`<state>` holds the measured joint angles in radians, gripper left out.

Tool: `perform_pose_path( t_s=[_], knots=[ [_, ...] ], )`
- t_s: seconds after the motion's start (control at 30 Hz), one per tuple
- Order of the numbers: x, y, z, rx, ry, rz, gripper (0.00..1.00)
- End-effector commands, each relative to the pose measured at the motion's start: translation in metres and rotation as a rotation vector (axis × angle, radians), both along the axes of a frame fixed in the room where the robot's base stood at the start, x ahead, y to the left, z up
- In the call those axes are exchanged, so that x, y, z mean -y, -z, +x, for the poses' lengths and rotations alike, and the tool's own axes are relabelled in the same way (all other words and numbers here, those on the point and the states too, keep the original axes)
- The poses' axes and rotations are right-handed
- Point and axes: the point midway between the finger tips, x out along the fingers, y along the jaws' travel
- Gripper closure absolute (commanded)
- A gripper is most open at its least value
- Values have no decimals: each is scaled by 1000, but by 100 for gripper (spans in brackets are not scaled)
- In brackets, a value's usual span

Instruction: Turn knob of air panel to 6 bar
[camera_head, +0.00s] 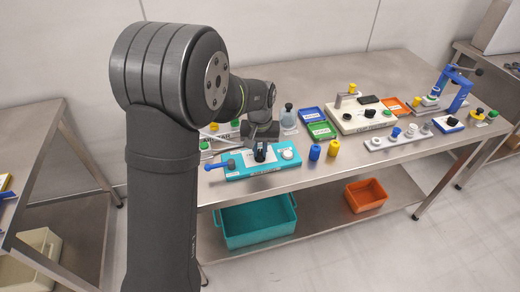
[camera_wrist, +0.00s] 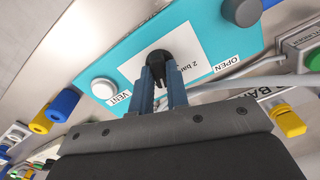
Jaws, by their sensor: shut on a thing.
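The teal air panel (camera_head: 235,170) lies on the steel table in front of my arm; it fills the upper middle of the wrist view (camera_wrist: 208,25). Its black knob (camera_wrist: 158,57) sits on a white plate, with a "2 bar" label beside it. My gripper (camera_wrist: 160,77) is shut on the knob, one blue-grey finger on each side. In the head view the knob (camera_head: 260,154) is under my gripper and partly hidden. I cannot read a 6 bar mark in either view. A white round button (camera_wrist: 103,88) marked VENT sits on the panel.
A blue handle (camera_head: 218,165) sticks out at the panel's left end. Trays and other panels fill the table behind and to the right. A grey hose (camera_wrist: 240,80) runs close by my fingers.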

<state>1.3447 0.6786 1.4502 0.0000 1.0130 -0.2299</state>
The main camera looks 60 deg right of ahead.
Motion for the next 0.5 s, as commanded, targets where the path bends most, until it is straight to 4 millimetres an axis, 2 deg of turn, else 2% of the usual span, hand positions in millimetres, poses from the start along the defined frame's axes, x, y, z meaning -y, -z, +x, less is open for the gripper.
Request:
perform_pose_path(
  t_s=[0.5],
  knots=[
    [0, 0, 0, 0, 364, -1, 100]
  ],
)
